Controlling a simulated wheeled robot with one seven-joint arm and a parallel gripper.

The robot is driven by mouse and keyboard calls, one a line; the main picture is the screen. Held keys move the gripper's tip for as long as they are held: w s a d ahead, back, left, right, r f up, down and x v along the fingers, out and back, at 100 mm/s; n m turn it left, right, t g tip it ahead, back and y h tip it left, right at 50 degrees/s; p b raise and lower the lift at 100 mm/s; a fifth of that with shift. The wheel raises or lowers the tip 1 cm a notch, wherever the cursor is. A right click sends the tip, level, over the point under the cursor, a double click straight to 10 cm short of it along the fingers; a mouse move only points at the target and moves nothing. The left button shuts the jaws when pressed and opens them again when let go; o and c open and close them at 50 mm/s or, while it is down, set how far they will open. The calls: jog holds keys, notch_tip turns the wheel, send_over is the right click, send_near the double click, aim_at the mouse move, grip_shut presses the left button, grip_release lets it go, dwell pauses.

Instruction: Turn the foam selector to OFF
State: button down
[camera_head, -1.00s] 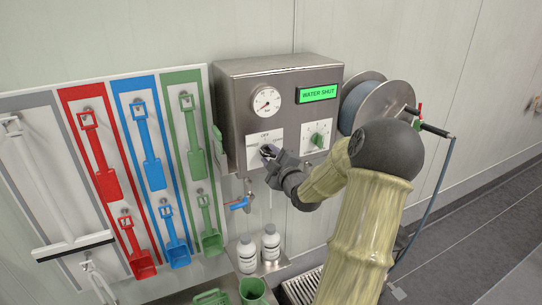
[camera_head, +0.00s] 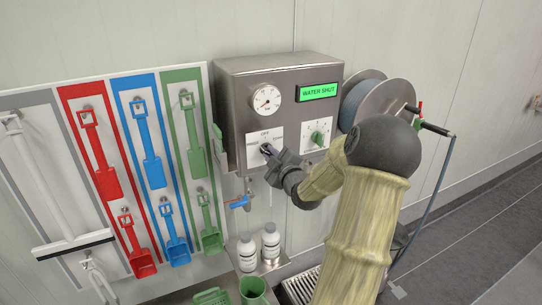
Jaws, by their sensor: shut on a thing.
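The foam selector (camera_head: 263,147) is a knob on a white plate on the left lower front of the steel control box (camera_head: 240,110). The plate has OFF at the top and further labels at its left and right. My gripper (camera_head: 266,149) reaches in from the right and is shut on the selector knob. The fingers cover most of the knob, so I cannot tell which label it points to.
A green knob (camera_head: 318,138) sits right of the selector, under a green display reading WATER SHUT (camera_head: 318,92). A gauge (camera_head: 266,100) is above. A hose reel (camera_head: 380,105) is at right, a blue-handled valve (camera_head: 238,202) and bottles (camera_head: 271,242) below.

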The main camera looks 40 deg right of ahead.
jog(key=m, duration=0.5)
jog(key=shift+m, duration=0.4)
jog(key=m+p, duration=0.1)
jog(key=m, duration=0.3)
jog(key=shift+f+m, duration=0.1)
jog(key=shift+m, duration=0.3)
jog(key=c, duration=1.4)
grip_release()
jog(key=shift+c, duration=0.2)
jog(key=b+v, duration=0.2)
jog(key=v, duration=1.5)
jog(key=shift+s+b, duration=0.25)
jog(key=shift+b, duration=0.1)
jog(key=shift+d, duration=0.1)
